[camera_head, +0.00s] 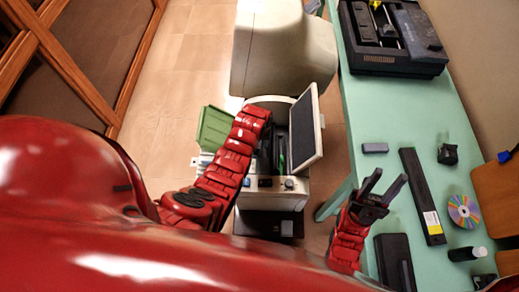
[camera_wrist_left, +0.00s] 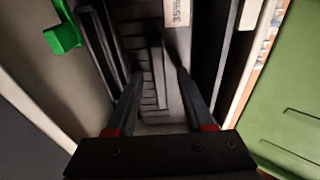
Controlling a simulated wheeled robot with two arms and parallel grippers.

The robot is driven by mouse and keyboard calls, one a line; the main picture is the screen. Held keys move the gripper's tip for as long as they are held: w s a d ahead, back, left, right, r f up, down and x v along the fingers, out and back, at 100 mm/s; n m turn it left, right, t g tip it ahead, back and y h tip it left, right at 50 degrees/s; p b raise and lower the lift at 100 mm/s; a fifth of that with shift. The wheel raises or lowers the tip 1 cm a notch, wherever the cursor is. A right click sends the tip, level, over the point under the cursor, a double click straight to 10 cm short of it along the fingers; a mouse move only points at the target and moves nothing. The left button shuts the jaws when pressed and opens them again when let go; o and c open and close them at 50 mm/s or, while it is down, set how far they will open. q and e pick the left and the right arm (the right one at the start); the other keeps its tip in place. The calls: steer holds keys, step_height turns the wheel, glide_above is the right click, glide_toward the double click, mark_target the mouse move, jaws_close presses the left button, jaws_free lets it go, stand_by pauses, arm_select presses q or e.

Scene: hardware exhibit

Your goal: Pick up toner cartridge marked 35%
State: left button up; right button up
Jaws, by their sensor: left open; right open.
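A dark toner cartridge with a white label (camera_wrist_left: 177,12) shows at the top of the left wrist view. The label is turned sideways and cut off, and seems to read 35%. My left gripper (camera_wrist_left: 160,75) is open, its two fingers apart over a dark, ridged part inside the machine. I cannot tell whether the fingers touch anything. In the head view the red left arm reaches over the opened printer (camera_head: 262,184), and its fingers are hard to make out in the dark interior. My right gripper (camera_head: 372,186) is open and empty above the green table's near edge.
The printer has a raised screen panel (camera_head: 305,128) at right and a green flap (camera_head: 214,130) at left. The green table (camera_head: 385,115) carries a black machine (camera_head: 390,45), a long black bar (camera_head: 420,190), a disc (camera_head: 463,212) and small items. Floor is clear at upper left.

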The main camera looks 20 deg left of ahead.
arm_select(q)
jaws_close()
stand_by(1.4)
